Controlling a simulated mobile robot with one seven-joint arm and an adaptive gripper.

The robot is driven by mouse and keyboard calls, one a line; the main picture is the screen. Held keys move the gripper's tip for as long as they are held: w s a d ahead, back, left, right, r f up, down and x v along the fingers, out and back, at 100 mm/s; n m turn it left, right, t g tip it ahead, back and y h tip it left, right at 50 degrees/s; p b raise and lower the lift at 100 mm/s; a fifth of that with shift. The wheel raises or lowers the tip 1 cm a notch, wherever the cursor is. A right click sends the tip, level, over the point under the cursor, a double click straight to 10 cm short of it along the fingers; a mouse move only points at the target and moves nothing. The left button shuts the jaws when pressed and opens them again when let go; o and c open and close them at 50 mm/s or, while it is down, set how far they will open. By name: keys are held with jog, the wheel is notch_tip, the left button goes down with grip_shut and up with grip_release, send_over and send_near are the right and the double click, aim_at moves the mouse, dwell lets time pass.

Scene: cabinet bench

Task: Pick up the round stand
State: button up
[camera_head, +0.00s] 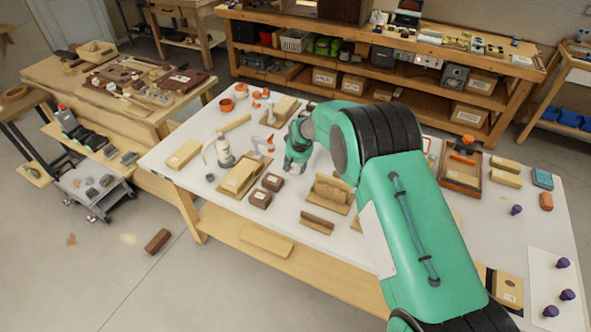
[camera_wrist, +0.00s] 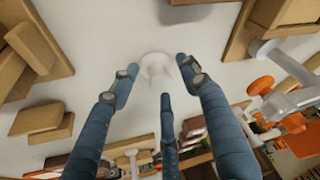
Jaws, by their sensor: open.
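A small white round stand (camera_wrist: 155,65) is on the white tabletop in the wrist view, with its pale disc facing the camera. My gripper (camera_wrist: 160,82) has three blue-green fingers spread apart around the line to the stand. Nothing is clasped between them, and I cannot tell whether any fingertip touches the stand. In the head view my gripper (camera_head: 296,166) is low over the middle of the white table. I cannot make out the stand there; the gripper and arm may hide it.
Wooden blocks (camera_wrist: 38,45) and a white-and-orange item (camera_wrist: 285,100) flank the gripper in the wrist view.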

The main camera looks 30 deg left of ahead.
aim_at(296, 165)
dwell(0.3)
jog(key=c, duration=0.9)
jog(key=shift+r, duration=0.15)
jog(key=shift+r, duration=0.5)
notch_tip(296, 165, up, 2)
jog(key=shift+r+p, duration=0.15)
jog(key=shift+p, duration=0.45)
jog(key=s+d, duration=0.3)
jog(key=s, duration=0.1)
jog(key=s+d+r+p, duration=0.1)
jog(key=s+d, duration=0.2)
jog(key=s, duration=0.1)
jog(key=s+d+p, duration=0.1)
jog(key=s+d, duration=0.3)
jog(key=shift+s+r, duration=0.2)
jog(key=shift+s, duration=0.1)
